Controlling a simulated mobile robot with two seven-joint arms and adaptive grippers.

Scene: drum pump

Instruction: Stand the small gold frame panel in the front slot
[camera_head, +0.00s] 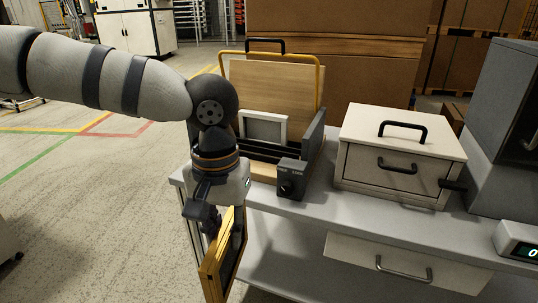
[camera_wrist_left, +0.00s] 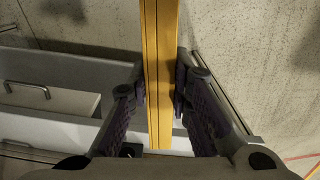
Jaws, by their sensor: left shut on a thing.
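The small gold frame panel (camera_head: 223,262) hangs upright, seen nearly edge-on, in front of the grey bench's front edge and below its top. My left gripper (camera_head: 224,222) is shut on its upper part. In the left wrist view the gold frame panel (camera_wrist_left: 159,75) runs as a yellow strip between the fingers of the gripper (camera_wrist_left: 160,92). The slotted rack (camera_head: 314,139) stands on the bench behind my gripper. A large gold-edged panel (camera_head: 284,84) stands at its back and a small white-framed panel (camera_head: 264,127) in front of that. My wrist partly hides the rack's front left.
A small dark box with a knob (camera_head: 291,180) sits at the rack's front right. A white case with black handles (camera_head: 400,150) stands right of it on the bench (camera_head: 320,210). A drawer (camera_head: 400,264) is below. Open floor (camera_head: 80,200) lies to the left.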

